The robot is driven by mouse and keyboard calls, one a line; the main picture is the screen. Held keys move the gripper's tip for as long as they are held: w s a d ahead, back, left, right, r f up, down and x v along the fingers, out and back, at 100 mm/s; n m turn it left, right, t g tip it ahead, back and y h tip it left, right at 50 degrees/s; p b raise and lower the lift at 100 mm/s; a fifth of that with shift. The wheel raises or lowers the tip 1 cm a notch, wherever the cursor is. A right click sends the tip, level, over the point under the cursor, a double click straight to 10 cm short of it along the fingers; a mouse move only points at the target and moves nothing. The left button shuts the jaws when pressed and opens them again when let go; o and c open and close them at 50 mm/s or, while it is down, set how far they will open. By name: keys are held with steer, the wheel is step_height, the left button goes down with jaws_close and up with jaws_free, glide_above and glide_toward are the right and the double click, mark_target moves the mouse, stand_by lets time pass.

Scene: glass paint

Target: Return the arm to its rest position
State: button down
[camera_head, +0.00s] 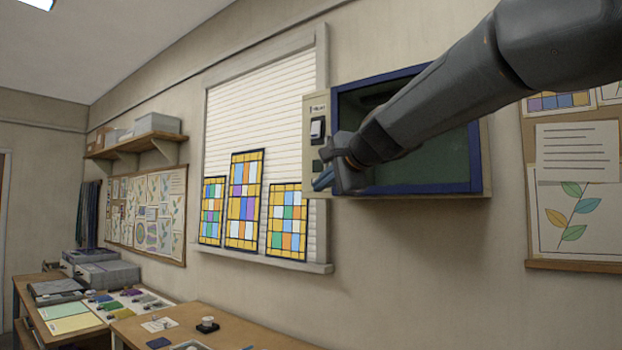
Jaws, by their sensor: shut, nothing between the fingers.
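My arm (445,100) reaches in from the upper right of the head view, slanting down to the left. My gripper (326,180) is at its end, shut with nothing in it. It is in front of the lower left of a wall-mounted box (487,150) with a dark blue frame and a dark green inside. The gripper overlaps the box's pale control panel (318,104), just below a black-and-white switch (317,129). I cannot tell whether the fingers touch the panel.
Stained-glass panels (243,200) stand on the window sill (290,265) left of the box. A wooden table (250,333) with small items is below. Pinboards (145,210) and a shelf (135,147) are on the wall. The wall below the box is bare.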

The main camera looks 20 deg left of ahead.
steer(key=s+r, duration=0.2)
steer(key=s, duration=0.3)
steer(key=d+f+n+g+h, duration=0.1)
steer(key=d+f+h, duration=0.1)
steer(key=d+f, duration=0.75)
steer(key=d+f+n+g+h, duration=0.1)
steer(key=d+f+n+h, duration=0.15)
steer(key=d+f, duration=0.75)
steer(key=d+f+g+h, duration=0.1)
steer(key=d+f+h, duration=0.3)
steer(key=f, duration=1)
steer(key=s+d+f+n+g+h+b, duration=0.1)
steer(key=s+d+f+n+g, duration=0.4)
steer(key=s+d+f, duration=1.7)
steer(key=shift+s+f+g+h, duration=0.3)
steer(key=shift+s+h, duration=0.25)
steer(key=shift+s, duration=0.25)
steer(key=shift+a, duration=0.1)
